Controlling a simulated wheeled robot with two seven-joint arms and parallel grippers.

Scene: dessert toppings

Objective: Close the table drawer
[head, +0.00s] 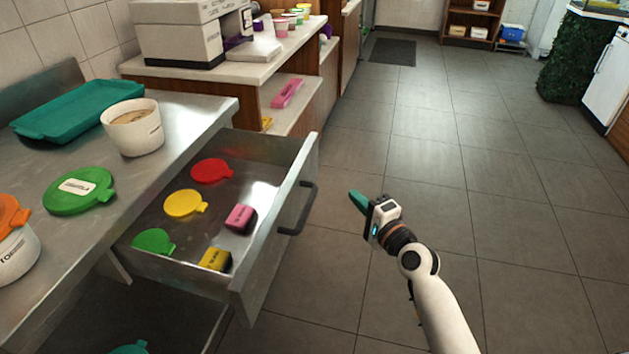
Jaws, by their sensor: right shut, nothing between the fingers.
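The table drawer (250,272) is pulled out from under the steel table (188,108). Its dark handle (304,210) is on the front panel, which faces right. Inside lie a red lid (211,171), a yellow lid (185,204), a green lid (154,241), a pink block (240,217) and a yellow block (215,260). My right gripper (356,200) is shut and empty, with teal fingertips pointing left toward the drawer front. It is to the right of the handle, apart from it, over the floor. My left gripper is not in view.
On the table are a teal tray (75,112), a white tub (133,128), a large green lid (80,192) and another white tub (18,255) with an orange lid (10,214). A counter with a machine (185,32) stands behind. The tiled floor (480,180) at right is clear.

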